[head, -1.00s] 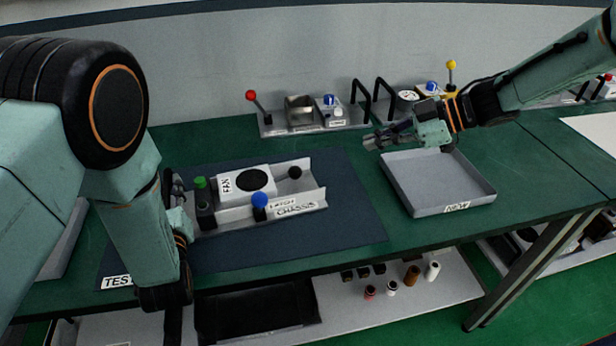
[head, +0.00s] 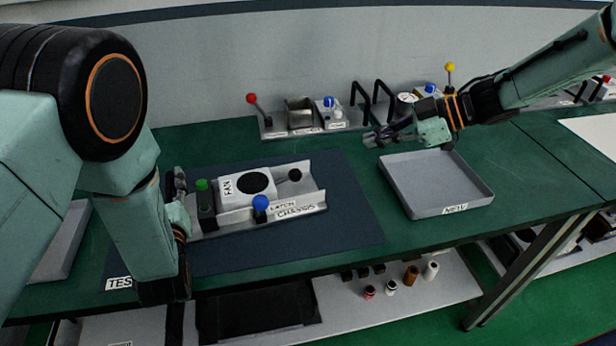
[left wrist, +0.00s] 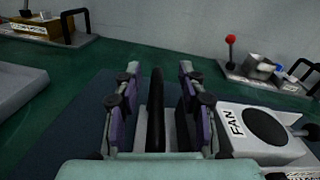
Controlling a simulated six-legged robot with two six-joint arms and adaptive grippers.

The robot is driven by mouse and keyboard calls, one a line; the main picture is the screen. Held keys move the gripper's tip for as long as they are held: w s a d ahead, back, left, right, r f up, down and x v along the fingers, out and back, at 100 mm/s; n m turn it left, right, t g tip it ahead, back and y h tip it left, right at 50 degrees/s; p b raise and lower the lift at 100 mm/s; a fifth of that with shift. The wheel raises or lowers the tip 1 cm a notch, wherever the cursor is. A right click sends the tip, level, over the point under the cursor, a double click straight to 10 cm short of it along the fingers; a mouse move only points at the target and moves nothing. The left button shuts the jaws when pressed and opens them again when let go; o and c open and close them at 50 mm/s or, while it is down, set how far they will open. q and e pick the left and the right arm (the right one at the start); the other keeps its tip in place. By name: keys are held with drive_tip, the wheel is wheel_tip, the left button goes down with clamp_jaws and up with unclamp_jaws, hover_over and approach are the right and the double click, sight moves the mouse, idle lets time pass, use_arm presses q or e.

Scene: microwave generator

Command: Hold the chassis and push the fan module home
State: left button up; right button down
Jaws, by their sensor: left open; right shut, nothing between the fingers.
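The chassis (head: 318,197) is a grey open tray on the dark mat. The fan module (head: 232,200), a white box with a black round grille, sits in it and also shows in the left wrist view (left wrist: 290,152). A blue-knobbed latch (head: 261,203) is at the chassis front, and a green knob (head: 202,185) on a black post is at its left. My left gripper (head: 177,182) is open at the chassis's left end. In the left wrist view, a black upright bar (left wrist: 155,105) lies between its fingers, apparently untouched. My right gripper (head: 374,139) is shut and empty above the tray's back-left corner.
A grey tray marked NEW (head: 440,212) is right of the mat (head: 345,225). Another grey tray (head: 62,240) is at the left, partly behind my left arm. A red-knobbed lever fixture (head: 300,130) stands at the back. The mat right of the chassis is clear.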

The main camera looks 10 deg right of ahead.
use_arm(q)
drive_tip(key=shift+w+r+p, duration=0.1)
drive_tip(key=shift+r+p, duration=0.5)
drive_tip(key=shift+r, duration=0.35)
drive_tip(key=shift+r+p, duration=0.35)
drive_tip(key=shift+r, duration=0.2)
drive_tip(key=shift+f, duration=0.1)
